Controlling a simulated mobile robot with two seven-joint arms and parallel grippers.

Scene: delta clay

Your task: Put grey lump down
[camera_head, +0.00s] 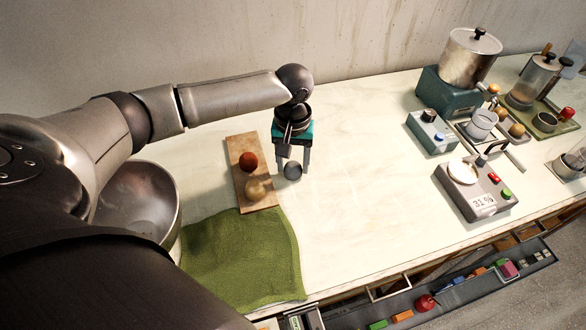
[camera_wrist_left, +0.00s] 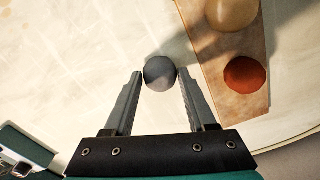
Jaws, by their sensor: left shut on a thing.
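The grey lump (camera_head: 292,170) is a small round ball between the fingers of my left gripper (camera_head: 292,165). In the left wrist view the grey lump (camera_wrist_left: 160,73) sits between the two fingertips (camera_wrist_left: 158,76), and the gripper is shut on it. The lump is just right of the wooden board in the head view. I cannot tell whether it touches the counter. My right gripper is not in view.
A wooden board (camera_head: 237,172) holds a red-brown lump (camera_head: 248,161) and a tan lump (camera_head: 255,189). A green cloth (camera_head: 243,258) lies in front and a metal bowl (camera_head: 138,203) stands left. A scale (camera_head: 474,190) stands right. The middle counter is clear.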

